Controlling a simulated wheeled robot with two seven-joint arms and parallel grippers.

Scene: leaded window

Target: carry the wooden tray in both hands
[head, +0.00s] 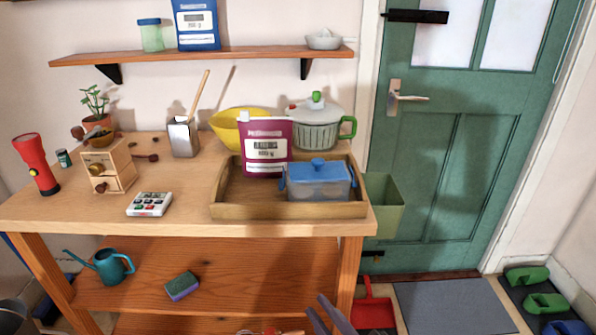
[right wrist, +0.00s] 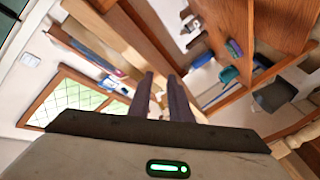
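The wooden tray (head: 290,211) rests on the right part of the wooden workbench. My right gripper (head: 319,306) is low at the bottom edge of the head view, in front of the bench and well below the tray. Its two fingers are apart with nothing between them; they also show in the right wrist view (right wrist: 160,80). The tray cannot be made out for sure in the wrist view. My left gripper is not in view.
Behind the tray are a yellow bowl (head: 230,128) and a grey pot with green handles (head: 316,128). A green bin (head: 383,205) is right of the bench, before a green door (head: 455,150).

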